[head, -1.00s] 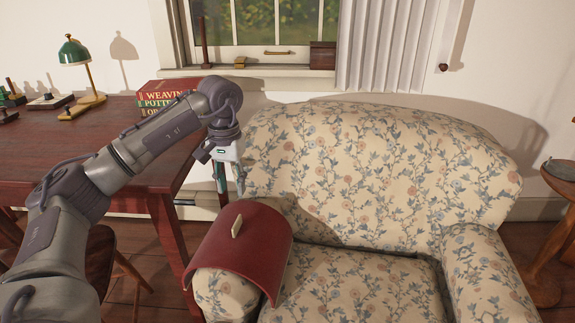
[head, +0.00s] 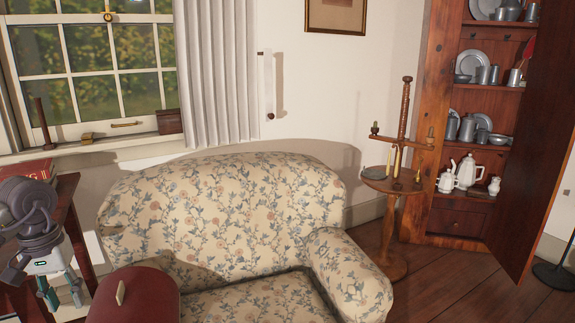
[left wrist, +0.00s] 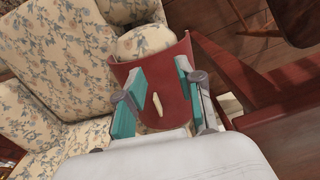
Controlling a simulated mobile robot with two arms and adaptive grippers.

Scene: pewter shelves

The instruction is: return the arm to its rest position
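My left gripper (head: 62,296) is at the lower left of the head view, at the end of my grey arm. In the left wrist view its two teal-padded fingers (left wrist: 158,82) stand apart with nothing held between them. Beyond them is a dark red curved cover (left wrist: 172,58) over the sofa's arm, with a small cream object (left wrist: 154,105) lying on it. In the head view the red cover (head: 140,300) is right of the gripper, and the cream object (head: 120,292) is on top. My right gripper is not in view.
A floral sofa (head: 235,200) fills the middle. A desk edge with books (head: 35,170) is behind my left arm. A round candle stand (head: 395,185) and an open wooden cupboard (head: 460,222) with pewter and white pots stand at the right. Floor shows between stand and cupboard.

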